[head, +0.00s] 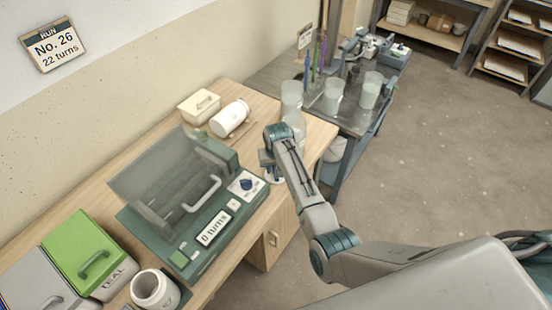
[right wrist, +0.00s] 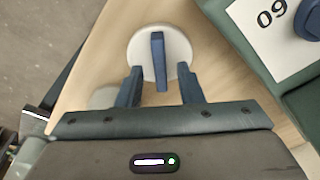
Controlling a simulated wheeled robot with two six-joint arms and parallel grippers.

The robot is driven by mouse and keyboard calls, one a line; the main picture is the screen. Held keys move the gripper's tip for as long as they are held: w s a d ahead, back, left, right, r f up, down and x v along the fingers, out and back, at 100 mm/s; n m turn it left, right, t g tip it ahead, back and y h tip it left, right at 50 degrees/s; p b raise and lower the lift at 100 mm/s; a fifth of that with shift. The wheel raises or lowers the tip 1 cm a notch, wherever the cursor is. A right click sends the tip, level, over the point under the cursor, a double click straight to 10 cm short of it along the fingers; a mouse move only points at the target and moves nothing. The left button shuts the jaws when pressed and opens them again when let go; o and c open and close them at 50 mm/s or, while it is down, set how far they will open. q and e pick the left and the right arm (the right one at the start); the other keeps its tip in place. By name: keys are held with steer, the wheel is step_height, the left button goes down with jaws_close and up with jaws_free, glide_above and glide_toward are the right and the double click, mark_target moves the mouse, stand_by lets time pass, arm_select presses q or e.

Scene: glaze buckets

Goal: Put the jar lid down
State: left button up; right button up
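The jar lid (right wrist: 176,47) is a pale round disc with a dark blue upright bar handle (right wrist: 158,62), seen in the right wrist view over the wooden bench top. In the head view a sliver of it (head: 275,179) shows below my right gripper, near the bench's front edge. My right gripper (right wrist: 160,86) is open. Its two fingers stand apart on either side of the handle, with gaps to both sides. I cannot tell whether the lid rests fully on the bench. An open white jar (head: 154,289) stands at the near end. My left gripper is not in view.
A green machine (head: 187,228) with a clear cover and a "0 turns" display stands beside my right gripper. A white jar (head: 230,118) lies tilted farther back near a cream box (head: 199,106). Translucent buckets (head: 333,95) stand on the far cart.

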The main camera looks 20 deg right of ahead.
step_height(320, 180, up, 11)
steer(key=s+b, duration=0.1)
steer(key=shift+s+a+f+b, duration=0.15)
steer(key=shift+s+b, duration=0.25)
steer(key=s+d+f, duration=0.3)
steer(key=s+f, duration=0.1)
steer(key=s, duration=0.6)
steer(key=s+d+f, duration=0.3)
steer(key=s+d, duration=0.1)
steer(key=s, duration=0.6)
steer(key=s+d+r+n+t, duration=0.1)
steer(key=s+r, duration=0.1)
steer(key=s, duration=0.7)
steer(key=s+r+n+t, duration=0.1)
steer(key=s+r, duration=0.1)
steer(key=s, duration=0.7)
step_height(320, 180, down, 32)
steer(key=d+g+b, duration=0.2)
steer(key=d+b, duration=0.1)
steer(key=s+f+b, duration=0.1)
steer(key=s+f, duration=0.8)
steer(key=f, duration=0.2)
steer(key=s+d+f+b, duration=0.1)
steer(key=s+f, duration=0.8)
steer(key=f, duration=0.2)
steer(key=shift+s+f+g+h+b, duration=0.15)
steer(key=shift+f+g+h+b, duration=0.15)
steer(key=shift+f+g, duration=0.1)
